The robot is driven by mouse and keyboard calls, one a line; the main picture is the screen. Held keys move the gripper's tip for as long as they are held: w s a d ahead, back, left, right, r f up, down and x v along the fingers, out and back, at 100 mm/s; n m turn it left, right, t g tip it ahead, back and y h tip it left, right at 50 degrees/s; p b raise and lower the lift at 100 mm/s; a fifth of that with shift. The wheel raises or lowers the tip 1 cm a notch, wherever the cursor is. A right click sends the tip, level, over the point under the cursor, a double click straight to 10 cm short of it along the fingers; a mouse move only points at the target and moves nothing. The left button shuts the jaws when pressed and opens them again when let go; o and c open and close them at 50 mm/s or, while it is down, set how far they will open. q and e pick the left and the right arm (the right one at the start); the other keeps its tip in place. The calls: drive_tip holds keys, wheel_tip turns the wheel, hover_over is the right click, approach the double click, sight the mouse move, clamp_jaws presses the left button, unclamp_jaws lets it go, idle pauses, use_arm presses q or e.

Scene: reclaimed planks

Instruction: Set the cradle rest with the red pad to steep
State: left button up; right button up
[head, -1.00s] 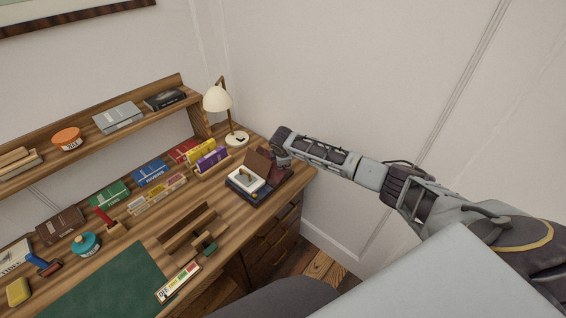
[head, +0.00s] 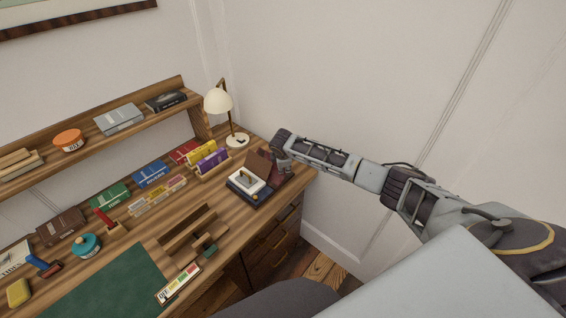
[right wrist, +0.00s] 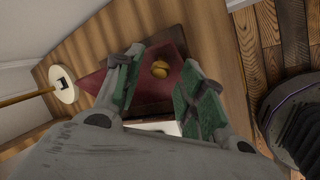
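A cradle rest stands at the right end of the desk, with a dark base (head: 247,198), a tilted brown panel (head: 257,165) and a white framed piece with a gold detail (head: 246,181). A dark red surface, which looks like the red pad (right wrist: 171,50), shows in the right wrist view with a rounded gold piece (right wrist: 159,69) on it. My right gripper (head: 281,164) is at the rest's right side. Its green-padded fingers (right wrist: 158,60) are apart, with the gold piece seen between them. Contact and the exact setting cannot be told. My left gripper is out of view.
A white lamp (head: 238,140) stands just behind the rest. Purple and yellow books (head: 212,161) stand to its left. A wooden holder with a green piece (head: 210,251) lies nearer the front edge. The wall is close on the right.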

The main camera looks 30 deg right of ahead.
drive_tip(key=shift+r, duration=0.15)
drive_tip(key=v, duration=1.1)
drive_tip(key=shift+r, duration=0.35)
drive_tip(key=shift+s+a, duration=0.15)
